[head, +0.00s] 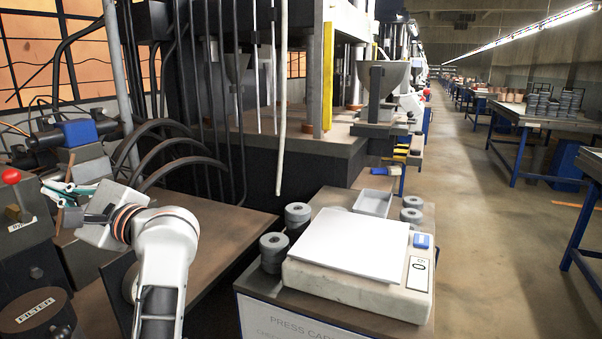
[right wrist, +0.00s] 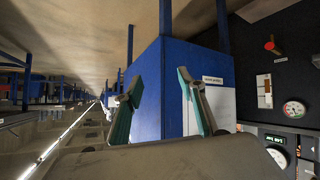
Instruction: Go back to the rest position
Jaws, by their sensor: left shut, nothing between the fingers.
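My left arm rises from the bottom left of the head view, and its gripper (head: 56,191) points left, close to the grey machine with a red knob. Its teal-lined fingers are shut and empty. My right gripper (right wrist: 158,102) shows only in the right wrist view; its teal-padded fingers stand wide apart with nothing between them. A white scale (head: 358,290) with a bare flat plate (head: 352,243) sits on the press cart.
The red-knobbed machine (head: 25,215) and curved black hoses (head: 165,150) crowd the left arm. The press (head: 290,150) stands behind. The aisle floor (head: 490,250) at right is open. A blue cabinet (right wrist: 160,90) and gauge panel (right wrist: 293,110) face the right gripper.

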